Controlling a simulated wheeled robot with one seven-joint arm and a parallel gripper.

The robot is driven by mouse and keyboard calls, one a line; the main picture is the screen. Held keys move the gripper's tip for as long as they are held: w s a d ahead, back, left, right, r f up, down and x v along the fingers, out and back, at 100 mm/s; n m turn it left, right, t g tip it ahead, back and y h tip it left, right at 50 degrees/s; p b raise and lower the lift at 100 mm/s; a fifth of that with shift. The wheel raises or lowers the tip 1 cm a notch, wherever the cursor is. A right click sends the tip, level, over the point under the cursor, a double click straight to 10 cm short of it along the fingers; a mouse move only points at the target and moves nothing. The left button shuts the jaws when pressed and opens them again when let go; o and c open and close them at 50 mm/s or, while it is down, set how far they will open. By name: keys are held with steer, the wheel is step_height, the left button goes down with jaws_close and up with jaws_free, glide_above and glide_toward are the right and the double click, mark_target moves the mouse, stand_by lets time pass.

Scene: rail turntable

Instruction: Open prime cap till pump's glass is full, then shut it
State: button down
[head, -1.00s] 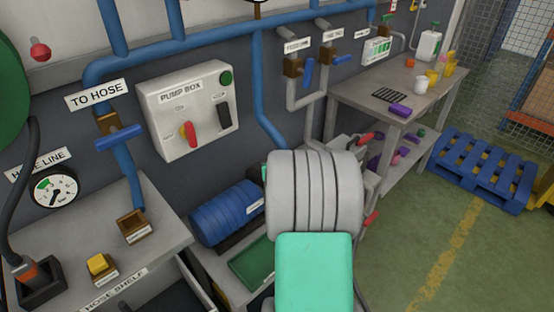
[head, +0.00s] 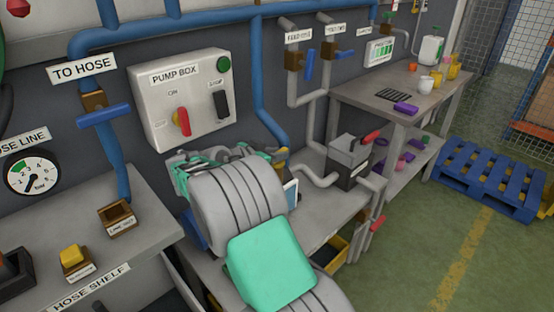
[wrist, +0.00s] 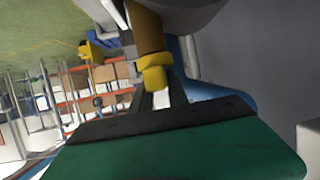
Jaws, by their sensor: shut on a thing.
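In the wrist view, my gripper (wrist: 165,98) is shut on a yellow cap (wrist: 153,72), which looks like the prime cap. The cap sits at the end of a brownish-yellow neck (wrist: 146,30). In the head view, my arm covers most of the pump, and the fingertips are hidden behind it. A small yellow piece (head: 283,154) shows just past my wrist. A sliver of the blue pump motor (head: 193,230) shows left of my arm. I cannot make out the pump's glass or its level.
The pump box (head: 186,98) with a red switch is on the wall. A grey box with a red lever (head: 350,160) stands right of my arm. The hose shelf (head: 150,235) is at left, a workbench (head: 370,92) at right. The floor by the blue pallet (head: 490,172) is open.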

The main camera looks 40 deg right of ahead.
steer(key=shift+f+m+g, duration=0.1)
steer(key=shift+m+g, duration=0.3)
steer(key=shift+g, duration=0.1)
steer(key=c, duration=1.3)
jaws_free()
steer(key=shift+d, duration=0.1)
steer(key=v, duration=0.8)
steer(key=shift+d, duration=0.1)
